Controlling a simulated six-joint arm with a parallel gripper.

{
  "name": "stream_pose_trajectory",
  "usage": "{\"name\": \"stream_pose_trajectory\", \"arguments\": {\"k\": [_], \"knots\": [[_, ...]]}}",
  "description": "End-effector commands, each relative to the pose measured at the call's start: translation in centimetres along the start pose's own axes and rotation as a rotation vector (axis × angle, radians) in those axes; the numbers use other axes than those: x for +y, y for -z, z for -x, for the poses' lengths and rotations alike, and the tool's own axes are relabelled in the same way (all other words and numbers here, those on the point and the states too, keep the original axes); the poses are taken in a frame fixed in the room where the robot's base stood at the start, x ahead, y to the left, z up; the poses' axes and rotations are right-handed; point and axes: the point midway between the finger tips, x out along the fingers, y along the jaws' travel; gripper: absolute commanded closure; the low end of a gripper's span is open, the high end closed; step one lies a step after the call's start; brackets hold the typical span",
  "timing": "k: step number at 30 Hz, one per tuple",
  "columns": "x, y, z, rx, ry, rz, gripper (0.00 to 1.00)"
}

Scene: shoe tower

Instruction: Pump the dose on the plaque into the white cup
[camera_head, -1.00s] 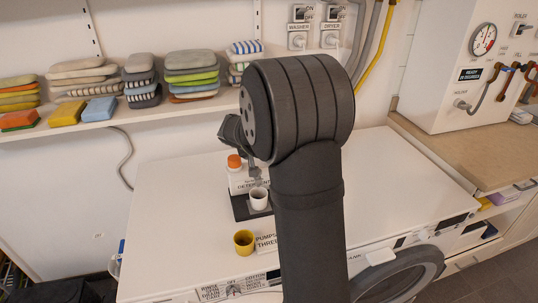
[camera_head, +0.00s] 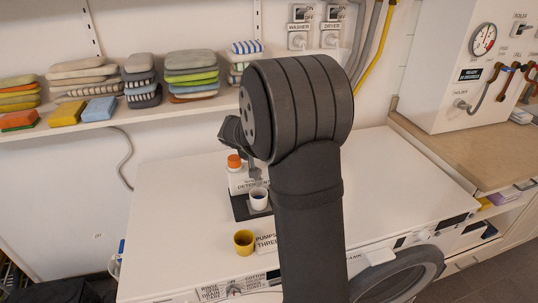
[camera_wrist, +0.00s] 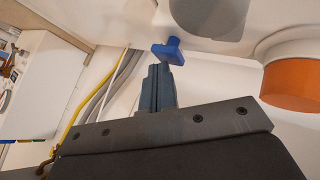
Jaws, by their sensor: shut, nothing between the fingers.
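The white cup (camera_head: 258,201) stands upright on a dark tray (camera_head: 240,208); dark blue shows inside it. Just behind it is a white detergent bottle (camera_head: 237,181) with an orange cap (camera_head: 235,161), partly hidden by my arm. The plaque (camera_head: 265,243) reads "PUMPS THREE", its right side covered by my arm. My gripper is mostly hidden in the head view. In the wrist view my gripper (camera_wrist: 160,72) is shut and empty, its tips close to a blue piece (camera_wrist: 168,50); contact is unclear. The orange cap (camera_wrist: 290,85) is to the right.
A yellow cup (camera_head: 244,242) stands in front of the tray, left of the plaque. The white machine top (camera_head: 170,210) is clear to the left. A shelf (camera_head: 120,120) with folded cloths runs along the back wall. A gauge panel (camera_head: 470,65) is at the right.

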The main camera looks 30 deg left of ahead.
Motion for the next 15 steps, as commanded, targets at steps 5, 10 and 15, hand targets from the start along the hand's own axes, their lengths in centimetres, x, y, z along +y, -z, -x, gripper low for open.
{"name": "stream_pose_trajectory", "arguments": {"k": [5, 10, 15], "knots": [[0.5, 0.5, 0.7, 0.0, 0.0, -0.001, 1.0], [1.0, 1.0, 1.4, 0.001, 0.0, -0.001, 1.0], [1.1, 1.0, 1.5, 0.0, 0.0, -0.001, 1.0]]}}
